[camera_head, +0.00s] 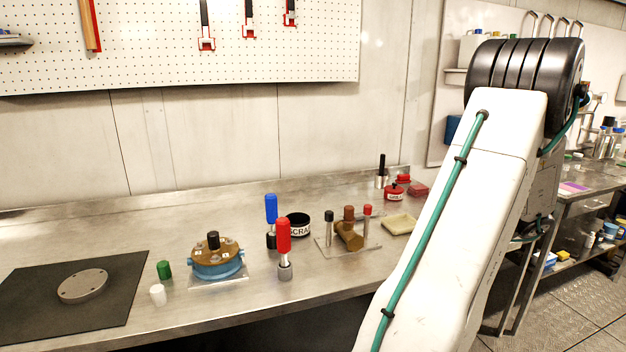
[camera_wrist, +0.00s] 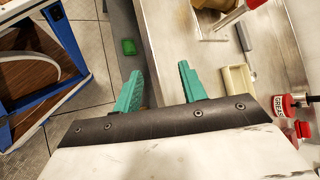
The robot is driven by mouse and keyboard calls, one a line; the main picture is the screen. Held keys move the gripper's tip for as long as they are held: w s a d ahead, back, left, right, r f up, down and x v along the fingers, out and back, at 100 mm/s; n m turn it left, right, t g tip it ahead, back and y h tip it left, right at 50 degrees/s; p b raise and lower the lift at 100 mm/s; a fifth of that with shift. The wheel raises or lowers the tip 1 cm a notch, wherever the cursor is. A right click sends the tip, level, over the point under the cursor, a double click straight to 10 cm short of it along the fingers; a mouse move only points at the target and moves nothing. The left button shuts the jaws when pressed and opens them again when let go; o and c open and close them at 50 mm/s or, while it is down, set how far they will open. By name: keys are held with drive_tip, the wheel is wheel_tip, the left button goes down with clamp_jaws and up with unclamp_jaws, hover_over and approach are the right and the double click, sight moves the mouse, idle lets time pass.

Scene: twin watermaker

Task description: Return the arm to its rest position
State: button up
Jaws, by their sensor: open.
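My arm (camera_head: 455,215) fills the right side of the head view, a white link with a green cable rising to a black joint. The gripper itself is not visible in the head view. In the wrist view my gripper (camera_wrist: 158,88) shows two green fingers spread apart with nothing between them. Below the fingers are the floor and the edge of the steel bench. The fingers touch nothing that I can see.
The steel bench (camera_head: 120,225) holds a black mat (camera_head: 118,290) with a metal disc, a blue-and-brown round device (camera_head: 216,262), red (camera_head: 284,236) and blue (camera_head: 271,208) handled tools, and a cream tray (camera_head: 399,224). A blue-framed shelf (camera_wrist: 70,45) stands left in the wrist view.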

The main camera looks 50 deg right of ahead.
drive_tip(key=w+a+r+n+g+y, duration=0.1)
drive_tip(key=w+a+r+n+g, duration=0.2)
drive_tip(key=w+a, duration=0.4)
drive_tip(key=w+a+r+n+g, duration=0.2)
drive_tip(key=w+a+n+g, duration=0.15)
drive_tip(key=a, duration=0.55)
drive_tip(key=w+a+r+n+g+y, duration=0.1)
drive_tip(key=w+a+r+n+g, duration=0.15)
drive_tip(key=w+a, duration=0.5)
drive_tip(key=s+a+r+n+h, duration=0.1)
drive_tip(key=a+r+n+h, duration=0.1)
drive_tip(key=a+n, duration=0.5)
drive_tip(key=s+a+r+n+h, duration=0.1)
drive_tip(key=a+r+n+h, duration=0.2)
drive_tip(key=a, duration=1.5)
drive_tip(key=n, duration=0.4)
drive_tip(key=shift+s+a+r+t, duration=0.15)
drive_tip(key=shift+a+t, duration=0.15)
drive_tip(key=shift+a, duration=0.1)
drive_tip(key=shift+c, duration=0.6)
drive_tip(key=shift+d, duration=0.15)
